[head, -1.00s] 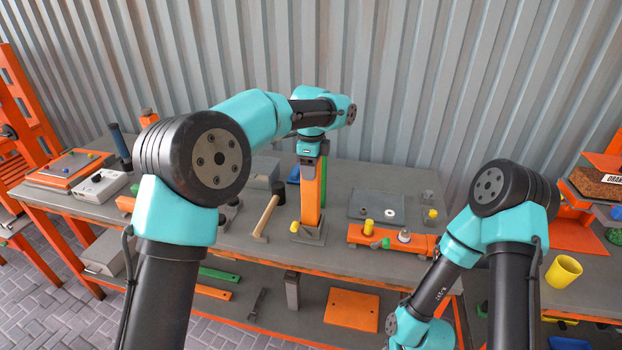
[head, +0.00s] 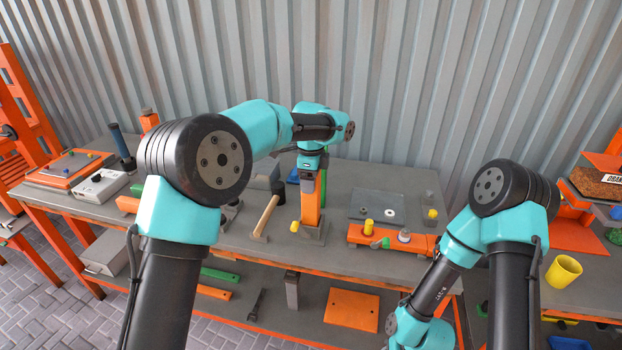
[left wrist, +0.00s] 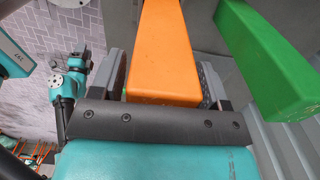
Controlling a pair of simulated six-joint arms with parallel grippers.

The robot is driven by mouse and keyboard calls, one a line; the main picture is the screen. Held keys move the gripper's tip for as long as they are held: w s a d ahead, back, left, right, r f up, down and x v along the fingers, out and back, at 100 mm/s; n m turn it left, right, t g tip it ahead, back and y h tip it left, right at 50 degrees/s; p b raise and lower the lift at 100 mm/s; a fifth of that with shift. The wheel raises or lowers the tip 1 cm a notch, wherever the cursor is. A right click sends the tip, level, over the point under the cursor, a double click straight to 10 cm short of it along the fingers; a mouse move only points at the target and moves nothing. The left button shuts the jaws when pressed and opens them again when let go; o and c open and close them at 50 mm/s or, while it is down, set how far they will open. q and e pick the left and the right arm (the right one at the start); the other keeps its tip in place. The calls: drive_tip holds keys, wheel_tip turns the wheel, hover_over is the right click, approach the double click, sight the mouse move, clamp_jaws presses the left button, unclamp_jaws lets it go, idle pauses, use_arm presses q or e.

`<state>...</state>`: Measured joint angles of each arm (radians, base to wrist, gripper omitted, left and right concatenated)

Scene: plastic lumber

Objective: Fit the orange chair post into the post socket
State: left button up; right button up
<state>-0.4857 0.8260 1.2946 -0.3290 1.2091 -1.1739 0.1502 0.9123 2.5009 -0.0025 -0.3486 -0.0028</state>
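The orange chair post (head: 311,205) stands upright in the middle of the bench. My left gripper (head: 309,170) is at its upper part, pointing down. In the left wrist view the orange post (left wrist: 163,55) lies between the two dark fingers, which are closed against its sides. The grey post socket (head: 313,234) is on the bench at the foot of the post. The post's lower end meets the socket's top; how deep it sits inside cannot be told. My right gripper is out of view; only its arm shows at the lower right.
A mallet (head: 265,218) and a small yellow knob (head: 294,226) are left of the socket. An orange rail (head: 365,237) with fittings lies right, before a grey plate (head: 365,206). A green beam (left wrist: 268,55) is beside the post in the left wrist view.

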use_arm(q)
drive_tip(key=shift+o, duration=0.7)
drive_tip(key=shift+r, duration=0.15)
wheel_tip(320, 180, up, 12)
idle(0.5)
